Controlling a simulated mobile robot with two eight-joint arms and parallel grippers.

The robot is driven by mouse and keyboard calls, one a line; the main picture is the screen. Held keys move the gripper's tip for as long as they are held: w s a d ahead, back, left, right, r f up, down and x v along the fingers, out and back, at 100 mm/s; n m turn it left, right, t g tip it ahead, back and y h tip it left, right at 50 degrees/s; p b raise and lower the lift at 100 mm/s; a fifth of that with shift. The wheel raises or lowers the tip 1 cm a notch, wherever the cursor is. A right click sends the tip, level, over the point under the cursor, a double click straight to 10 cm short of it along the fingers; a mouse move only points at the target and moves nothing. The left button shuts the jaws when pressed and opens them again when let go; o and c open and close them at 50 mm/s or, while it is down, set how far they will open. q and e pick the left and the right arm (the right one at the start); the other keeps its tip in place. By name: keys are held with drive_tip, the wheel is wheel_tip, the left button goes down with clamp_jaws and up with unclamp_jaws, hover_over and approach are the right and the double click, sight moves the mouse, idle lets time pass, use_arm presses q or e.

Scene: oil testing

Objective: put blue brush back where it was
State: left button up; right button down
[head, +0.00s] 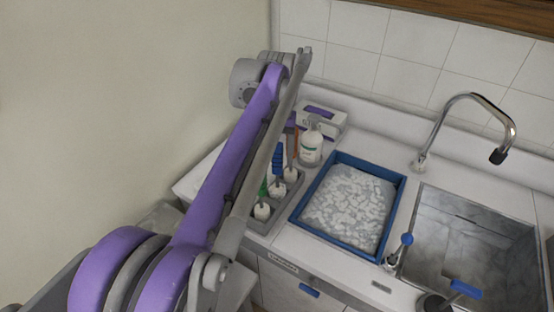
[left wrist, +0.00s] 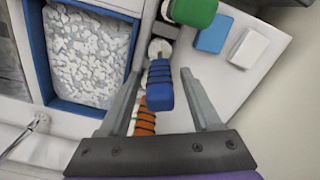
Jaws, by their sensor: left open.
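The blue brush (head: 278,158) stands handle-up in the grey holder (head: 269,222) beside the blue-rimmed tray, between a green-handled brush (head: 263,188) and an orange-handled brush (head: 293,145). In the left wrist view the blue handle (left wrist: 160,92) lies between the two fingers of my left gripper (left wrist: 159,76). The gripper is open, with a visible gap on both sides of the handle. In the head view my left arm hides the gripper and part of the holder. My right gripper is in neither view.
A blue-rimmed tray (head: 398,205) of white pieces sits right of the holder. A white pump bottle (head: 311,148) and a box (head: 325,116) stand behind. The sink (head: 470,235) and faucet (head: 470,97) are at the right. A blue sponge-like block (left wrist: 213,34) and a white block (left wrist: 248,48) lie beside the holder.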

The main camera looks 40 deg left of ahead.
use_arm(q)
wheel_tip(320, 180, up, 10)
drive_tip(key=shift+f+p, duration=0.15)
drive_tip(key=shift+p, duration=0.45)
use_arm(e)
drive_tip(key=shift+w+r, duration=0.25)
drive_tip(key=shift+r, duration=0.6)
